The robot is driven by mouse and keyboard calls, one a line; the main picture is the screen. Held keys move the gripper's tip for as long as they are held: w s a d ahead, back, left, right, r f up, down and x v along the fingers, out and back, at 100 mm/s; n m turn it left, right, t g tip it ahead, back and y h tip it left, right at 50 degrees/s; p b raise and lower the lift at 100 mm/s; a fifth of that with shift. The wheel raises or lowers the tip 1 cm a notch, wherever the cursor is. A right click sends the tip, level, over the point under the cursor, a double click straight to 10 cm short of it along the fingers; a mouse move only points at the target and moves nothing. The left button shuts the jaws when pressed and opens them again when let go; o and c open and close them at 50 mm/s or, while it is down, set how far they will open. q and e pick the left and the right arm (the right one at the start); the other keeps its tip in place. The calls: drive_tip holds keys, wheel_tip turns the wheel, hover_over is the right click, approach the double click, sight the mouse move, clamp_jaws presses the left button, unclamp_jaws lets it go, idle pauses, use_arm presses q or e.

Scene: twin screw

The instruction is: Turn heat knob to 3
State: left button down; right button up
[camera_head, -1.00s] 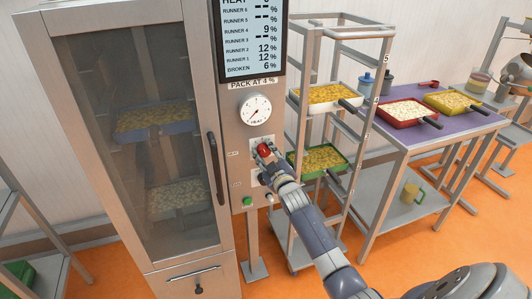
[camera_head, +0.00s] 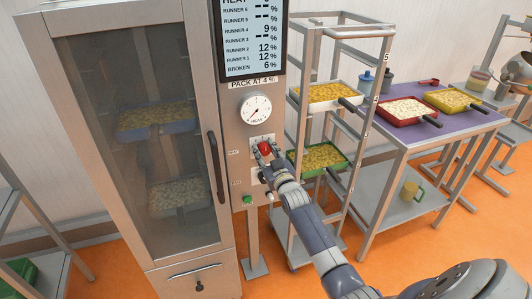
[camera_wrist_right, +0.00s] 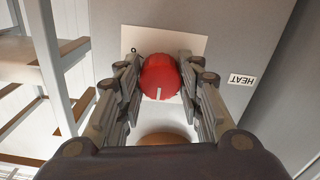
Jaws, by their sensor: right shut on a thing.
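The red heat knob (camera_head: 265,148) sits on a pale plate on the steel control panel, under a round white heat dial (camera_head: 256,110). My right gripper (camera_head: 265,151) is at the knob. In the right wrist view the knob (camera_wrist_right: 159,76) lies between the two fingers of my right gripper (camera_wrist_right: 160,68), which are closed on its sides. A white mark on the knob points toward the bottom of that view. A HEAT label (camera_wrist_right: 242,80) is on the panel beside it. The numbers around the knob are not readable. My left gripper is not in view.
A glass-door cabinet (camera_head: 80,60) stands left of the panel, with a long door handle (camera_head: 215,168). A screen (camera_head: 252,40) is above the dial. A green button (camera_head: 247,200) is lower down. A tray rack (camera_head: 295,115) stands close on the right.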

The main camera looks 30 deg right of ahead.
drive_tip(key=shift+f, duration=0.1)
drive_tip(key=o, duration=1.1)
drive_tip(key=shift+c, duration=0.2)
drive_tip(key=v, duration=1.2)
